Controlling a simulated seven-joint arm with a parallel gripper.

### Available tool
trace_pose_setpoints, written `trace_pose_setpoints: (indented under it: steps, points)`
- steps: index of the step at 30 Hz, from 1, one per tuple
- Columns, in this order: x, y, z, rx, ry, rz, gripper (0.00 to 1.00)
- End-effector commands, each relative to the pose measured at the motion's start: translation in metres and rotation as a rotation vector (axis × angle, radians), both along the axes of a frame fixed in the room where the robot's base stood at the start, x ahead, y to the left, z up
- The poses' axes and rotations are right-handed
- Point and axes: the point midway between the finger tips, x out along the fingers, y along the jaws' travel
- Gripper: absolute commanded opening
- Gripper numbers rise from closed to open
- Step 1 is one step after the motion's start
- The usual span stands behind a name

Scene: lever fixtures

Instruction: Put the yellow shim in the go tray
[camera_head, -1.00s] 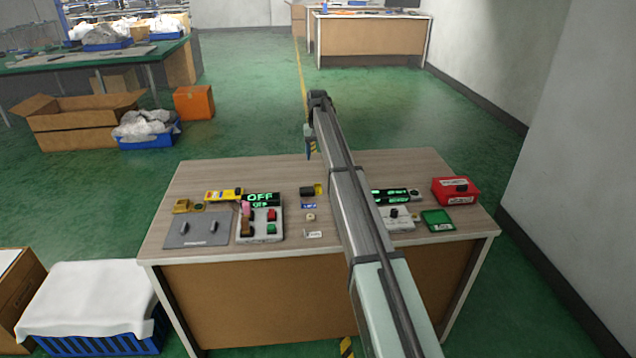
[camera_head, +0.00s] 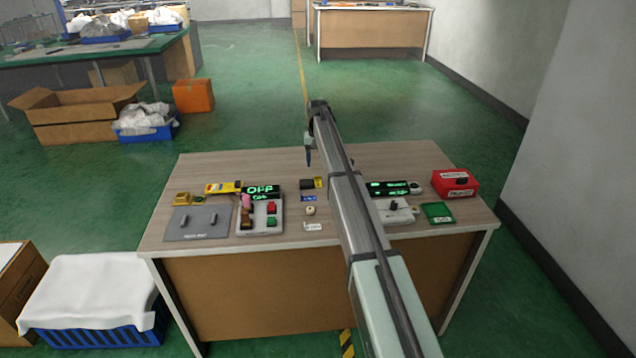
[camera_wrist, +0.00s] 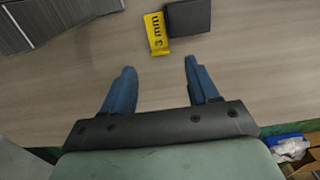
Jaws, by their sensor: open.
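The yellow shim (camera_wrist: 155,33), marked "3 mm", lies on the table against a dark block (camera_wrist: 188,18) in the wrist view. In the head view the shim (camera_head: 318,182) is a small yellow patch right of the block (camera_head: 306,184). A small green tray (camera_head: 437,212), which looks like the go tray, is at the table's right; its label is too small to read. My gripper (camera_wrist: 160,66) is open and empty, with blue fingers apart and the shim ahead of the gap between them. In the head view my gripper (camera_head: 309,157) is over the table's far edge.
A red box (camera_head: 455,183) stands behind the green tray. A display (camera_head: 390,188) and a grey fixture (camera_head: 397,212) are left of it, partly behind my arm. A switch panel (camera_head: 259,217), an OFF display (camera_head: 262,191) and a grey mat (camera_head: 197,223) are on the left.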

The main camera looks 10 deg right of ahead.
Motion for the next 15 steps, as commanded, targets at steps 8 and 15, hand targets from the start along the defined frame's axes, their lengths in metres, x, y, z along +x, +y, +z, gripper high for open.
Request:
trace_pose_setpoints:
  steps: [8, 15]
  points:
    - [0.000, 0.000, -0.017, 0.000, 0.000, 0.000, 0.60]
    - [0.002, -0.001, -0.045, 0.000, 0.002, 0.000, 0.60]
